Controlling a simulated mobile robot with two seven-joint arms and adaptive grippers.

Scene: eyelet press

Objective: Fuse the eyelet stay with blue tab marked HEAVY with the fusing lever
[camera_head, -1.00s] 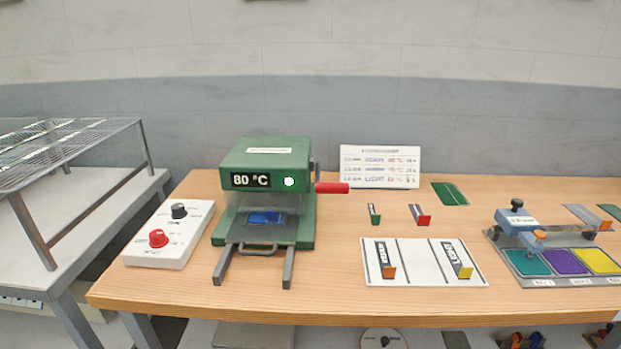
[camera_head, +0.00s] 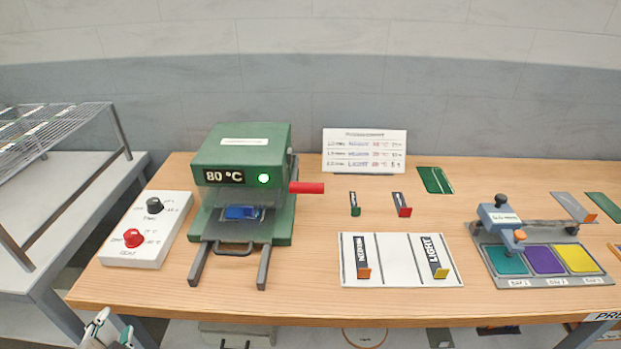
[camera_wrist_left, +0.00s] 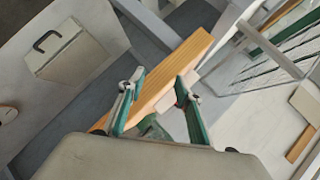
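The green press (camera_head: 238,162) stands on the wooden bench, its display reading 80 °C beside a lit green lamp. A blue piece (camera_head: 243,213) lies in the press's opening; any marking on it is too small to read. The fusing lever's red handle (camera_head: 307,188) sticks out level from the press's right side. My left gripper (camera_head: 108,330) shows at the bottom left, below the bench's front edge and well apart from the press. In the left wrist view its fingers (camera_wrist_left: 158,85) are spread and empty. My right gripper is not in view.
A white control box (camera_head: 147,230) with black and red knobs stands left of the press. A white board (camera_head: 402,262) holds stays marked MEDIUM and LIGHT. A coloured-pad fixture (camera_head: 545,262) stands at right. A wire rack (camera_head: 50,135) stands at left.

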